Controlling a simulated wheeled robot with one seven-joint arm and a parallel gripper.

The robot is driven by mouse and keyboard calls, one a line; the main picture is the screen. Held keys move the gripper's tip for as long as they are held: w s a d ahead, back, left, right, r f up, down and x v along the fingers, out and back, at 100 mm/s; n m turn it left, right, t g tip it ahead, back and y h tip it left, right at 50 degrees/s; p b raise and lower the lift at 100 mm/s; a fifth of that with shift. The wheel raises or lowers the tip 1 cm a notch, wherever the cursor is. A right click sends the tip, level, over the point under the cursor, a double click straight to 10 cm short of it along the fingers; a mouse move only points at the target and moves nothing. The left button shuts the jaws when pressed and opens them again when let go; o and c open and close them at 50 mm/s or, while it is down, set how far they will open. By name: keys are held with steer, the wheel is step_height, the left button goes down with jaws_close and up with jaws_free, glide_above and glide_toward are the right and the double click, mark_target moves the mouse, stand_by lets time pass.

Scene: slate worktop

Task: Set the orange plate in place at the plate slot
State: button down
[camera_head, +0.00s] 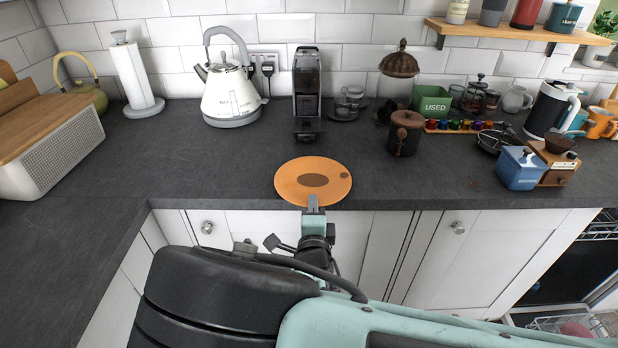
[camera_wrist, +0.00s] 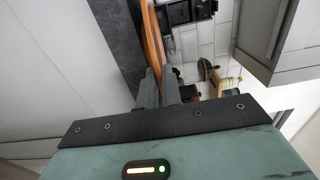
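The orange plate (camera_head: 290,186) shows in the head view at the front edge of the slate worktop, flat, with a brown oval in its middle and a small brown spot at right. In the wrist view the plate (camera_wrist: 152,40) is seen edge-on, as a thin orange strip running in between the two fingers. My gripper (camera_head: 313,203) is at the plate's near rim; its fingers (camera_wrist: 161,80) are closed around that rim. Whether the plate touches the worktop or hangs just above it, I cannot tell. I cannot make out a marked plate slot.
The dark worktop (camera_head: 200,165) is clear left of the plate. A coffee machine (camera_head: 307,85) stands behind it and a white kettle (camera_head: 230,95) at back left. A brown canister (camera_head: 405,133), blue grinder (camera_head: 520,168) and other items crowd the right. White cupboards (camera_head: 460,255) are below.

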steer(key=shift+r, duration=0.2)
steer(key=shift+r+p, duration=0.65)
steer(key=shift+r, duration=0.7)
steer(key=shift+s, duration=0.1)
steer(key=s+r+p, duration=0.1)
steer(key=s+r, duration=0.2)
steer(key=s, duration=0.7)
steer(key=shift+a, duration=0.2)
steer(key=shift+w, duration=0.1)
